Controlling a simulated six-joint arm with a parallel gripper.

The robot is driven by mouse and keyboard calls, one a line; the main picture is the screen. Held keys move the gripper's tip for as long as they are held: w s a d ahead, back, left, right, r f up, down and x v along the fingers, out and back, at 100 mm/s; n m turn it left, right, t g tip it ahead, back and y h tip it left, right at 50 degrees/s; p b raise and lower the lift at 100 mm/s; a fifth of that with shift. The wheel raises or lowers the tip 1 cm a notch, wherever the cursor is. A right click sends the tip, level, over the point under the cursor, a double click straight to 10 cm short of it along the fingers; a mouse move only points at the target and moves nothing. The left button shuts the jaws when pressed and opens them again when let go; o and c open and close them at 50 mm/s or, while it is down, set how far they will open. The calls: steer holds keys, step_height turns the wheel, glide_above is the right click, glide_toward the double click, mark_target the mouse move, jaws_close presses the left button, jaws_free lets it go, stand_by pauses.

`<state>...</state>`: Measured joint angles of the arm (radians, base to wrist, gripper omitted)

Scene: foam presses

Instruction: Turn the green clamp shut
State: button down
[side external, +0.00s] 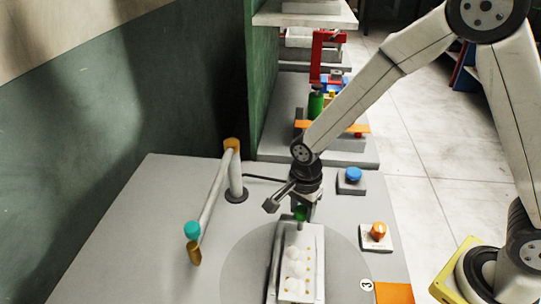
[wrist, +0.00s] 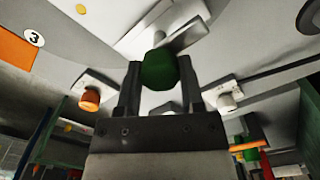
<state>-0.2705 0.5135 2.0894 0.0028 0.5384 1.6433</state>
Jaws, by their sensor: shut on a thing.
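The green clamp (side external: 300,213) is a small green knob at the back end of a white mold block (side external: 314,262) on the round grey plate. My gripper (side external: 303,203) is right above and around it, pointing down. In the wrist view the green clamp (wrist: 160,70) sits between the two fingers of my gripper (wrist: 160,82), which are shut on it. A grey bar shows behind the green knob in that view. The exact turn angle of the clamp cannot be told.
A bent white pipe with a teal knob (side external: 192,229) stands to the left. A round grey plate (side external: 240,265) lies beneath the mold. A shelf unit (side external: 270,140) stands behind.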

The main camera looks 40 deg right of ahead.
steer(key=shift+n, duration=0.5)
steer(key=n, duration=1.2)
steer(key=shift+n, duration=2.5)
steer(key=shift+c, duration=1.1)
jaws_free()
steer(key=shift+r, duration=0.1)
